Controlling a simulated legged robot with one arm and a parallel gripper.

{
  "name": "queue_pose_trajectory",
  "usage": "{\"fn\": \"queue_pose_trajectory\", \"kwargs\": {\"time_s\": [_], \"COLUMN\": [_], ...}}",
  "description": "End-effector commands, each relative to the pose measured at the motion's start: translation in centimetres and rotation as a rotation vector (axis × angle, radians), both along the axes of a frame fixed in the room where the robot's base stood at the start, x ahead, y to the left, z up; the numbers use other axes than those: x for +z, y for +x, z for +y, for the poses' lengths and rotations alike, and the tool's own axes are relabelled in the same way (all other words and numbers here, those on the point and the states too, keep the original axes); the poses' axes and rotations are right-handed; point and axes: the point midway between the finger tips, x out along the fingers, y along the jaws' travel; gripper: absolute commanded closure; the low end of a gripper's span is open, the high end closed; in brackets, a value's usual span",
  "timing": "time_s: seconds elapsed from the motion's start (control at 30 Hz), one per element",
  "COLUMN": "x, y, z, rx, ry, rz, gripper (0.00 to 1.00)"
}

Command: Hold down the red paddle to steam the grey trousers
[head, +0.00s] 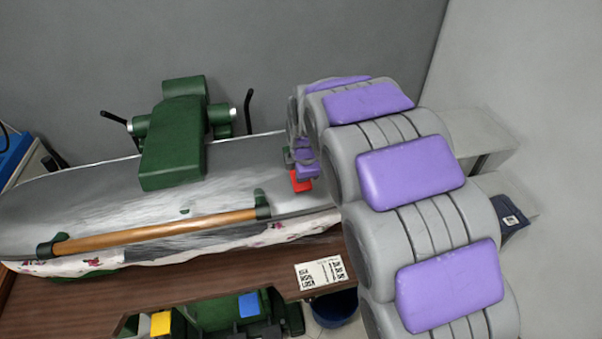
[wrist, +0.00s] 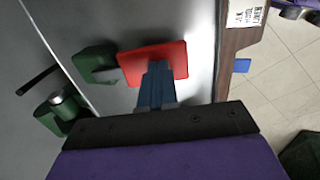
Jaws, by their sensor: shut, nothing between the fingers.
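The red paddle (head: 301,181) is at the right end of the grey press top, partly hidden by my gripper (head: 304,165). In the wrist view the red paddle (wrist: 176,58) is a flat plate beside a green bracket. My gripper (wrist: 157,68) is shut and empty, its tips over the paddle's near edge. I cannot tell whether they touch it. The long grey press top (head: 215,205) has a wooden handle (head: 160,231) along its front and a floral cloth edge below. I cannot make out the grey trousers.
A green housing (head: 178,145) with black levers stands on the press. A brown table edge (head: 190,284) runs along the front, with a yellow pedal (head: 160,323) and a blue pedal (head: 249,304) below. A dark blue bin (head: 335,308) stands under my arm. Walls are close behind.

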Motion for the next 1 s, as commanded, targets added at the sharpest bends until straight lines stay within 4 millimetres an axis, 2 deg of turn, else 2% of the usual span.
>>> {"fn": "queue_pose_trajectory", "kwargs": {"time_s": [1.0], "x": [2.2], "y": [-0.1], "z": [0.2], "rx": [0.0], "ry": [0.0], "rz": [-0.001], "gripper": [1.0]}}
